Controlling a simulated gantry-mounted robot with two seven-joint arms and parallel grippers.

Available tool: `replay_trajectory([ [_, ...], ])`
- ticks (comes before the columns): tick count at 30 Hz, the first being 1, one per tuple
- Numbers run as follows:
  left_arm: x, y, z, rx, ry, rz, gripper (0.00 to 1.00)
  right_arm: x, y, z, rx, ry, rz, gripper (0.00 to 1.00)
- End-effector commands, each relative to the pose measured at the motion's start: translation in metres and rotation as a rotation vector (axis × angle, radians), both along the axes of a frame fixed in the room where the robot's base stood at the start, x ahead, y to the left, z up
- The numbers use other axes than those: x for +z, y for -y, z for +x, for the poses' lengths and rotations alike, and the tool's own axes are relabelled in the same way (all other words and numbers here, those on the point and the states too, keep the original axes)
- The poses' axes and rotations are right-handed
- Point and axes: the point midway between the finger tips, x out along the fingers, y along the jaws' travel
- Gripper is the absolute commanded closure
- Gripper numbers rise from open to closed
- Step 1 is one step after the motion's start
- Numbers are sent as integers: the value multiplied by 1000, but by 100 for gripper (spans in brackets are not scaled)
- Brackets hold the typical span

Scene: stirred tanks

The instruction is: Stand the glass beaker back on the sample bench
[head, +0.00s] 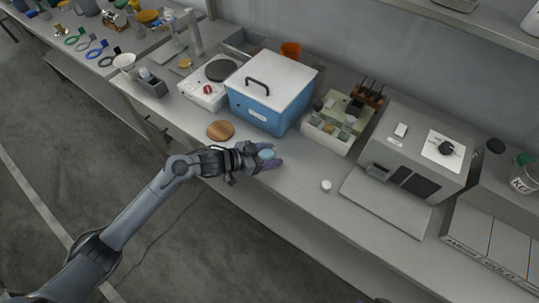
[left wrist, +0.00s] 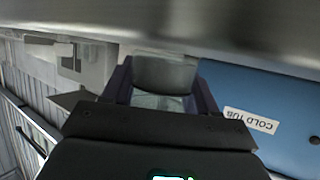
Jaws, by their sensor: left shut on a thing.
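The glass beaker (left wrist: 160,78) shows between the two fingers of my left gripper in the left wrist view. In the head view the same beaker (head: 267,154) is a small pale-blue round shape at the fingertips. My left gripper (head: 262,160) is shut on it, at the front part of the sample bench (head: 295,183), just in front of the blue cold tub. The gripper hides part of the beaker, and I cannot tell whether its base touches the bench. My right gripper is not in view.
The blue cold tub (head: 262,107) with a white lid stands behind the gripper. A round wooden disc (head: 220,130) lies to the left. A small white cup (head: 326,185) stands to the right.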

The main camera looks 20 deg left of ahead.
Motion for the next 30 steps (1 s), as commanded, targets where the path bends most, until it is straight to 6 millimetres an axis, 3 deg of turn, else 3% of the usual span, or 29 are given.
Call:
replay_trajectory([
  [13, -6, 0, 1, 1, 2, -1, 76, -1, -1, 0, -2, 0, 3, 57],
  [14, -5, 0, 0, 1, 2, -1, 38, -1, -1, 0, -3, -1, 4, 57],
  [18, -5, 0, 0, 1, 2, -1, 17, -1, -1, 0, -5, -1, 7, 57],
  [30, -1, -2, -1, 1, 2, 0, 17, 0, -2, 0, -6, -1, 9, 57],
])
